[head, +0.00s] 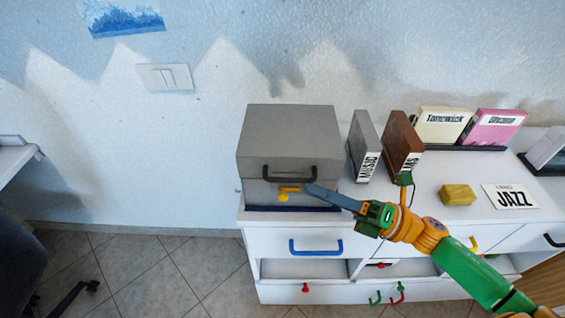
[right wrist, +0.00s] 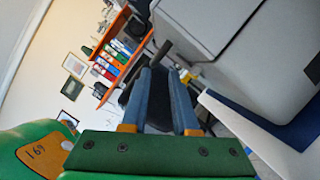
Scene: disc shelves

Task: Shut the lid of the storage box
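The grey storage box (head: 290,194) stands at the left end of the white cabinet. Its lid (head: 288,130) looks down on the box, with a dark handle (head: 289,170) on its front; I cannot tell whether it is fully closed. A yellow latch (head: 289,189) is on the front below the handle. My right gripper (head: 312,190) is in front of the box, low and right of the latch. In the right wrist view its two blue fingers (right wrist: 159,75) are apart with nothing held. The box (right wrist: 240,30) fills the upper right there. My left gripper is not in view.
Grey (head: 363,145) and brown (head: 401,145) cases stand right of the box. Cream (head: 443,124) and pink (head: 494,127) cases stand behind. A yellow block (head: 457,195) and a JAZZ card (head: 510,197) lie on the cabinet. Floor at left is mostly free.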

